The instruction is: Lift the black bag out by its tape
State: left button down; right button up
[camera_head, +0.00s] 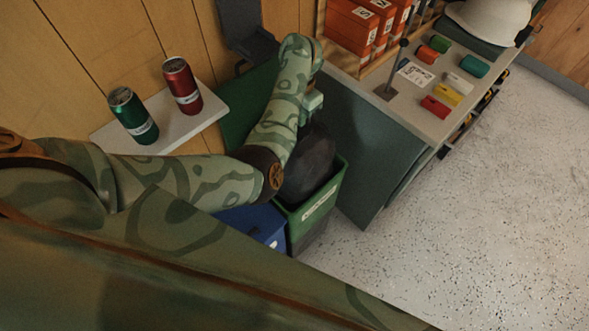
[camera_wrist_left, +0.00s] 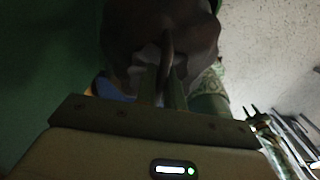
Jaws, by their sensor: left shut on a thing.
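The black bag (camera_head: 309,165) bulges up out of a green bin (camera_head: 322,205) in the head view. It also fills the upper middle of the left wrist view (camera_wrist_left: 140,30). A thin dark loop of tape (camera_wrist_left: 167,47) stands out from the bag there. My left gripper (camera_wrist_left: 164,78) is shut on this tape, with the bag close in front of the fingers. In the head view my forearm and wrist hide the fingers and part of the bag. The bag's lower part is hidden inside the bin.
A blue bin (camera_head: 253,224) stands beside the green bin. A shelf (camera_head: 190,125) on the left holds a green can (camera_head: 133,115) and a red can (camera_head: 182,86). A grey cabinet (camera_head: 368,150) stands close on the right. The speckled floor (camera_head: 480,220) is clear.

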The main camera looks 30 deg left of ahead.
pick_arm(q)
jog(key=shift+r+p, duration=3.85)
jog(key=shift+r, duration=0.65)
jog(key=shift+f, duration=0.1)
jog(key=shift+w+a, duration=0.1)
jog(key=shift+a, duration=0.05)
